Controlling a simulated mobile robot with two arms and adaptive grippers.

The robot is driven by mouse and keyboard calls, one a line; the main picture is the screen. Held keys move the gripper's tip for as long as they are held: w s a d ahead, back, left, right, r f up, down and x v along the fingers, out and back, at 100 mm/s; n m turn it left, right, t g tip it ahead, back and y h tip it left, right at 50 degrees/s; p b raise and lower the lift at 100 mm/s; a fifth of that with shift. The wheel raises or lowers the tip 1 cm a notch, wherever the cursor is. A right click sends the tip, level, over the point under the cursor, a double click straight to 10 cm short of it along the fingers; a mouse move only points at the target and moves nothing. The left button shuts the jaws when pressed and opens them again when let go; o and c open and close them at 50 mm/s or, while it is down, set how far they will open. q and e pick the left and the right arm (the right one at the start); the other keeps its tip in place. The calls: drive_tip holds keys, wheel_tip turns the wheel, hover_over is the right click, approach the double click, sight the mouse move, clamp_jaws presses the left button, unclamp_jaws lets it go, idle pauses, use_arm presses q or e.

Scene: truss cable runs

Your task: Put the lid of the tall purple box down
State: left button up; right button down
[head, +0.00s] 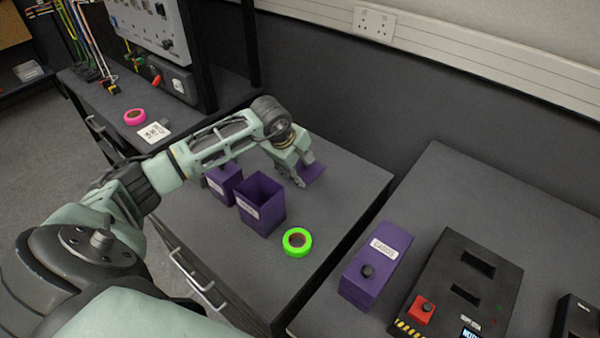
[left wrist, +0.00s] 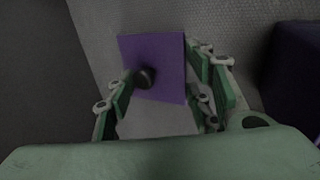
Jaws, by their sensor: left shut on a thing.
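The lid is a thin purple square with a dark round knob; in the head view the lid (head: 313,173) is partly hidden by my gripper. In the left wrist view the lid (left wrist: 170,60) shows its face, with the knob between the fingers. My left gripper (head: 299,174) is shut on the lid and holds it beside and behind the open tall purple box (head: 260,210). Whether the lid touches the bench is unclear. The box stands upright and open, with a white label on its front. My right gripper is not in view.
A second purple box (head: 226,184) stands left of the open one, partly behind my arm. Green tape (head: 297,242) lies in front. A lidded, labelled purple box (head: 376,262) and a black panel (head: 460,290) stand on the right bench, across a gap. The bench's right part is clear.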

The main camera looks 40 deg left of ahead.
sight(299, 173)
use_arm(q)
wheel_tip(299, 173, down, 3)
drive_tip(key=shift+f+p, duration=0.1)
drive_tip(key=shift+p, duration=0.55)
drive_tip(key=shift+f, duration=0.3)
drive_tip(key=shift+f, duration=0.1)
drive_tip(key=shift+f+b, duration=0.45)
drive_tip(key=shift+b, duration=0.2)
drive_tip(key=shift+s+d+f, duration=0.1)
drive_tip(key=o, duration=1.1)
drive_tip(key=shift+f, duration=0.15)
drive_tip(key=shift+c, duration=0.2)
